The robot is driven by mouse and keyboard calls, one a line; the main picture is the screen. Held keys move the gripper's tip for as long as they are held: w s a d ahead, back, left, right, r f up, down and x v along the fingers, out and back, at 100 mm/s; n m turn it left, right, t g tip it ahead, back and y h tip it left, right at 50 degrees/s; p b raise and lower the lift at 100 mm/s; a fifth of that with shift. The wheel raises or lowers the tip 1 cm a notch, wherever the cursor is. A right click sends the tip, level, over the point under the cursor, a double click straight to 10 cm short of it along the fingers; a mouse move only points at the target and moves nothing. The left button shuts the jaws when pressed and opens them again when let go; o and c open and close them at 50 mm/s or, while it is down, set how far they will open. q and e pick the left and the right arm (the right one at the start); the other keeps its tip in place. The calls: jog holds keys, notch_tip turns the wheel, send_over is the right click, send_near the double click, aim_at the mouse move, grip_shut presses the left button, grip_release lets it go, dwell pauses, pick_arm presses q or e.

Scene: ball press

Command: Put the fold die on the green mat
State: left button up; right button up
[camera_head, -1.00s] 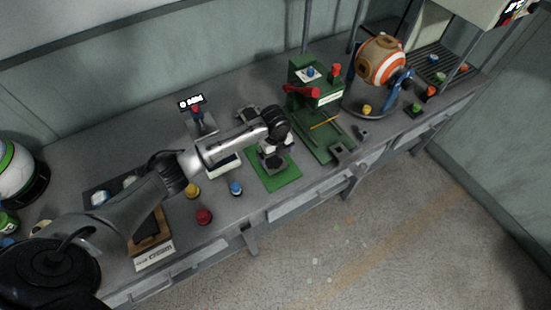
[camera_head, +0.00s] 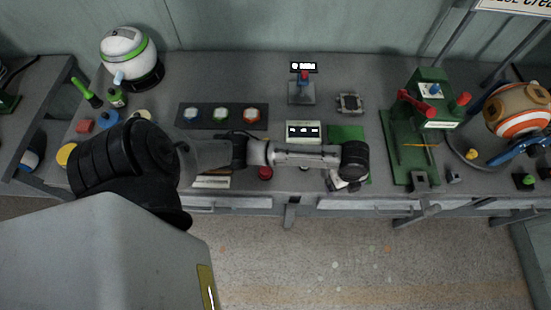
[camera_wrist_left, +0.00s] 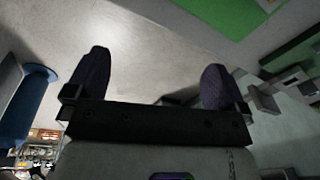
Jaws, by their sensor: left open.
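The green mat (camera_head: 345,132) lies on the bench, partly hidden by my left arm. My left gripper (camera_head: 343,183) is over the mat's front part near the bench edge. In the left wrist view its two dark fingers (camera_wrist_left: 150,90) stand wide apart with nothing between them. A green surface (camera_wrist_left: 290,57) shows at upper right there, and a grey blocky piece (camera_wrist_left: 262,100) is beside the right finger. I cannot tell if that piece is the fold die. A grey square block (camera_head: 349,103) sits behind the mat. My right gripper is not in view.
The green press (camera_head: 425,125) with red handles stands right of the mat. A grey stand with a red knob (camera_head: 304,78) is behind. A dark panel with several coloured buttons (camera_head: 222,115) lies to the left. A white-and-green round helmet-like thing (camera_head: 128,55) stands at far left.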

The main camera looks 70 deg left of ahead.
pick_arm(q)
jog(key=s+d+f+n+t, duration=0.1)
jog(key=s+d+n, duration=0.2)
jog(key=s, duration=0.3)
jog(key=s+d+f+n, duration=0.1)
jog(key=s+d+n, duration=0.1)
jog(key=s+n, duration=0.3)
jog(key=s+a+r+n, duration=0.1)
jog(key=s+r+n, duration=0.1)
jog(key=s+n, duration=0.2)
jog(key=s+a+r+n+t, duration=0.1)
jog(key=s+n, duration=0.3)
jog(key=s, duration=0.4)
jog(key=shift+s+a+r+t+y, duration=0.3)
jog(key=shift+s+a+r, duration=0.05)
jog(key=shift+r, duration=0.05)
